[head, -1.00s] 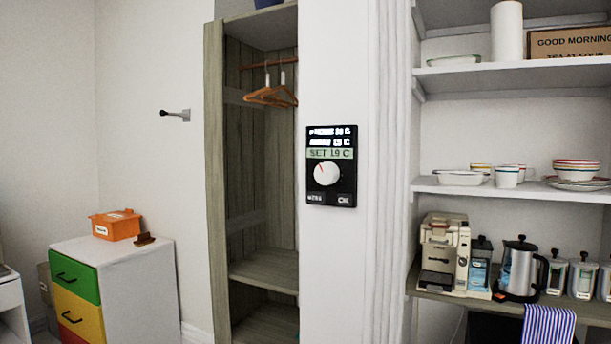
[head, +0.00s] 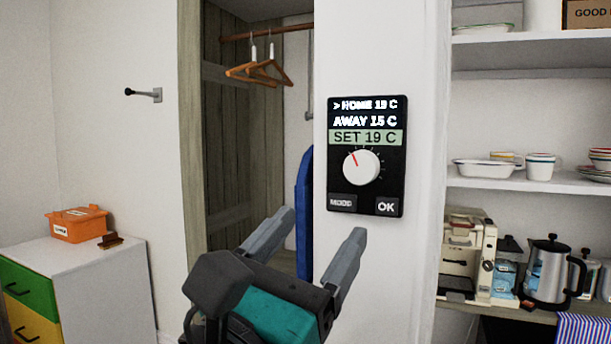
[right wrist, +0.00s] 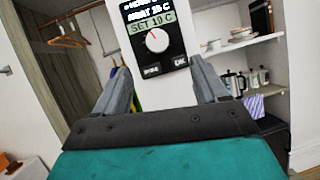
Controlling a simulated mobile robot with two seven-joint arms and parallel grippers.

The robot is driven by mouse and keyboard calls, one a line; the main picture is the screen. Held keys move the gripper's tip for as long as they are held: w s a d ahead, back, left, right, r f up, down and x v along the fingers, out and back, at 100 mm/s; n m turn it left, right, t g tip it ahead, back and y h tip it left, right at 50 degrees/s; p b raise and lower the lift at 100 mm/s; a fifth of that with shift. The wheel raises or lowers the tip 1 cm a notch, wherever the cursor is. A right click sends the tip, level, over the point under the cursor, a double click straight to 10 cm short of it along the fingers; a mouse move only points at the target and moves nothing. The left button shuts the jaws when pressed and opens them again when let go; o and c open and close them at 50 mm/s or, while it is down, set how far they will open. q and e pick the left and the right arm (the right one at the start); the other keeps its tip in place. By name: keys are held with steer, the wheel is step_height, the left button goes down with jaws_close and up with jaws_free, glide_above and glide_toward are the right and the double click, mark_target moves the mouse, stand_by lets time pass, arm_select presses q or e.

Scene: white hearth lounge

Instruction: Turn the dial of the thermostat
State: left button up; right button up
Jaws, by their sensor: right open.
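The black thermostat (head: 366,156) is fixed to the white wall post. Its screen reads HOME 19 C, AWAY 15 C and SET 19 C. The white round dial (head: 361,167) has a red mark pointing up and slightly left; buttons MODE and OK sit below it. My right gripper (head: 318,232) is open and empty, below and to the left of the dial, touching nothing that I can see. In the right wrist view, the dial (right wrist: 157,40) shows ahead, beyond and above the gap between the open fingers (right wrist: 164,82). My left gripper is out of view.
An open wardrobe with orange hangers (head: 258,70) and a blue item (head: 304,210) is left of the post. Shelves with dishes (head: 540,167), a coffee machine (head: 467,255) and a kettle (head: 546,272) are to the right. The wall around the thermostat is clear.

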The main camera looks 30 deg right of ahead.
mark_target(357, 171)
steer(key=shift+y, duration=0.5)
steer(key=p+x, duration=0.1)
steer(key=x, duration=0.5)
steer(key=p+x, duration=0.2)
steer(key=x, duration=0.3)
steer(key=shift+w+r, duration=0.35)
steer(key=shift+w+d+r, duration=0.1)
steer(key=shift+w+d, duration=0.2)
steer(key=shift+d, duration=0.15)
